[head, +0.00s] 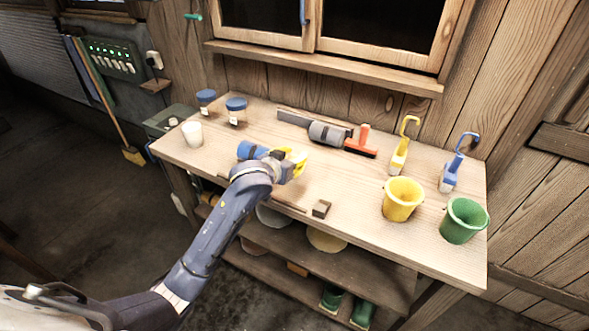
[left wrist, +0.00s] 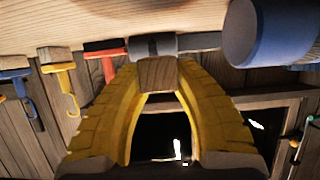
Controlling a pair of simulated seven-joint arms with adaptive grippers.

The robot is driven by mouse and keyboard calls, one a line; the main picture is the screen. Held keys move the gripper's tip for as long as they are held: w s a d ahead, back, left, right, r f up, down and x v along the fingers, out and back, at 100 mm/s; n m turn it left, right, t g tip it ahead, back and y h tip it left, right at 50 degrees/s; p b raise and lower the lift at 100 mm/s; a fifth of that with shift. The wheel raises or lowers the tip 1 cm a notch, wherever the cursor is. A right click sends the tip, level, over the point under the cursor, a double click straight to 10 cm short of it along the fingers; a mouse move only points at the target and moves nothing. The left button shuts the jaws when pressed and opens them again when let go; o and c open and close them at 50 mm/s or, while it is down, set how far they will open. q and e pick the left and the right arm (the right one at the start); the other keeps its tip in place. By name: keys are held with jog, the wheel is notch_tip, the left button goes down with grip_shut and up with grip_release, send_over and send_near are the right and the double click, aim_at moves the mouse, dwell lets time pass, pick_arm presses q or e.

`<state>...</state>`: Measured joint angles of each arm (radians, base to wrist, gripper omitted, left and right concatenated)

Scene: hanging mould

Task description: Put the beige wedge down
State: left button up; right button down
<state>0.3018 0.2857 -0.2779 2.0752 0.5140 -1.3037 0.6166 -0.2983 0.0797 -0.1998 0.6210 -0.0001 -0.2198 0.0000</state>
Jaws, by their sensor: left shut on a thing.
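The beige wedge (left wrist: 157,73) shows in the left wrist view as a small wooden block with brownish sides, clasped between two yellow fingertips. My left gripper (left wrist: 157,78) is shut on it. In the head view my left gripper (head: 292,160) is over the middle of the bench (head: 345,185), and the wedge cannot be made out there. How far the wedge is above the bench top is hard to tell. My right gripper is in neither view.
A blue cylinder (head: 251,150) is close beside the gripper. Behind are a grey roller-like tool (head: 329,133) and a red-headed tool (head: 361,145). A small brown block (head: 321,208) lies near the front edge. Yellow (head: 403,200) and green (head: 463,221) buckets stand right.

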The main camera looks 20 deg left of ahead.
pick_arm(q)
jog(key=shift+f, duration=2.4)
jog(key=shift+f, duration=0.15)
jog(key=o, duration=1)
jog(key=shift+s+r, duration=0.15)
jog(key=shift+r, duration=0.05)
jog(key=v, duration=1)
jog(key=shift+s+a+r, duration=0.1)
jog(key=shift+s+r, duration=0.1)
jog(key=shift+s, duration=0.1)
jog(key=shift+o, duration=0.6)
jog(key=shift+s+a+r, duration=0.1)
jog(key=shift+s+r, duration=0.1)
jog(key=shift+s, duration=0.25)
